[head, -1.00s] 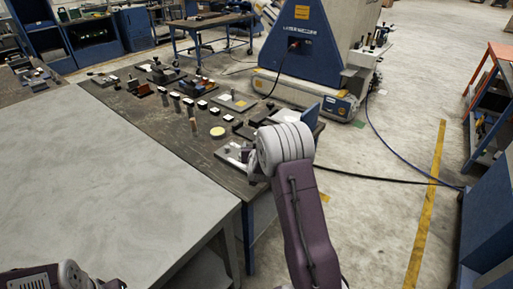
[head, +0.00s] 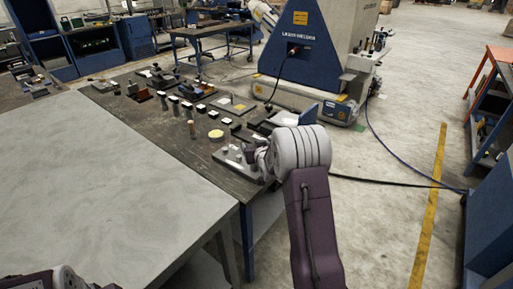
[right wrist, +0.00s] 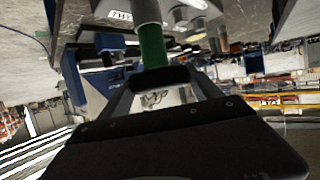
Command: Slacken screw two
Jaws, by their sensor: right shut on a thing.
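My right gripper (right wrist: 158,82) shows in the right wrist view, shut on a green cylindrical piece (right wrist: 152,48) with a grey cylinder (right wrist: 146,10) adjoining its far end. I cannot tell whether this is screw two. In the head view my right gripper (head: 262,158) is partly hidden by my own grey wrist, over the near right end of the dark bench, beside a grey plate with small fittings (head: 232,155). Only part of my left arm shows at the bottom left; its gripper is out of view.
The dark bench (head: 165,120) holds several small blocks, posts and a round yellow-topped piece (head: 216,135). A bare grey table (head: 100,190) fills the left. A blue and beige machine (head: 310,40) stands behind the bench. Open floor with a yellow line lies at right.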

